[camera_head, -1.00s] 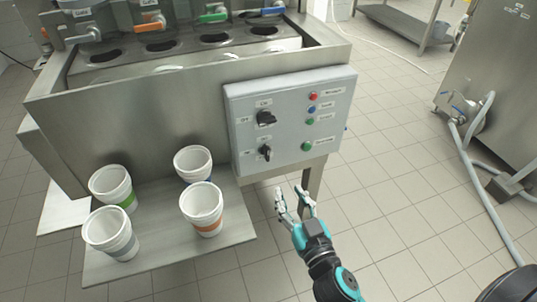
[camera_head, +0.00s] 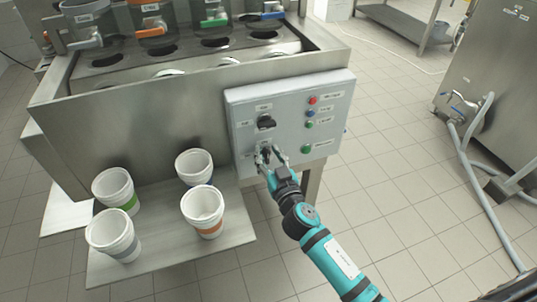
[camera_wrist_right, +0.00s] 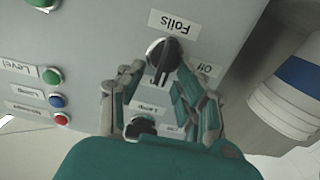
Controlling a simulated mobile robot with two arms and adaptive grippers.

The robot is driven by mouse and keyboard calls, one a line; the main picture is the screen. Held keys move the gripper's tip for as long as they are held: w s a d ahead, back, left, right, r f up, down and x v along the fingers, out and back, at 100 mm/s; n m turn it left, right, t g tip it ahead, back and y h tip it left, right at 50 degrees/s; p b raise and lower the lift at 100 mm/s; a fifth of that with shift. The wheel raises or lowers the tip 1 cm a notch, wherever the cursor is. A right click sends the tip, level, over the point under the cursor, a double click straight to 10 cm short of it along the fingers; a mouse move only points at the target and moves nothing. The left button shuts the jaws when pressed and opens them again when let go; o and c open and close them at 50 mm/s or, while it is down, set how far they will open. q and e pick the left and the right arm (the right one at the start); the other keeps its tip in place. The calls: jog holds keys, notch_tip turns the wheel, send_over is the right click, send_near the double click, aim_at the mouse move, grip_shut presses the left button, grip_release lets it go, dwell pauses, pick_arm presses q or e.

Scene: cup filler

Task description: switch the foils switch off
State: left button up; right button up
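The grey control box (camera_head: 240,100) on the front of the steel machine carries two black rotary switches. In the right wrist view, the foils switch (camera_wrist_right: 163,54) is a black knob on a light round base, next to the "Foils" label (camera_wrist_right: 172,23). In the head view it is the lower knob, mostly hidden by my fingers. My right gripper (camera_head: 269,155) is at this knob. In the wrist view its fingers (camera_wrist_right: 162,74) are spread on either side of the knob handle; contact is unclear. My left gripper is out of view.
The other rotary switch (camera_head: 266,122) is just above. Red (camera_head: 313,100), blue (camera_head: 311,111) and green (camera_head: 306,149) buttons are to the right. Several white cups stand on the steel shelf (camera_head: 160,253) at lower left. Open floor lies right of the box.

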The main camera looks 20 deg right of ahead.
grip_shut()
jog(key=shift+a, duration=0.1)
dwell(0.4)
jog(key=n, duration=0.4)
jog(key=shift+a+f, duration=0.1)
jog(key=shift+a, duration=0.15)
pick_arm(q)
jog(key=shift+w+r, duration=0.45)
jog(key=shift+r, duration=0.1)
pick_arm(e)
jog(key=shift+a+f+n, duration=0.2)
jog(key=shift+f+n, duration=0.1)
jog(key=shift+n, duration=2.05)
jog(key=shift+a+f+n, duration=0.2)
jog(key=shift+f+n, duration=0.1)
jog(key=shift+n, duration=2)
jog(key=shift+a+f+n, duration=0.2)
jog(key=shift+f+n, duration=0.1)
jog(key=shift+n, duration=2.05)
jog(key=shift+s, duration=0.1)
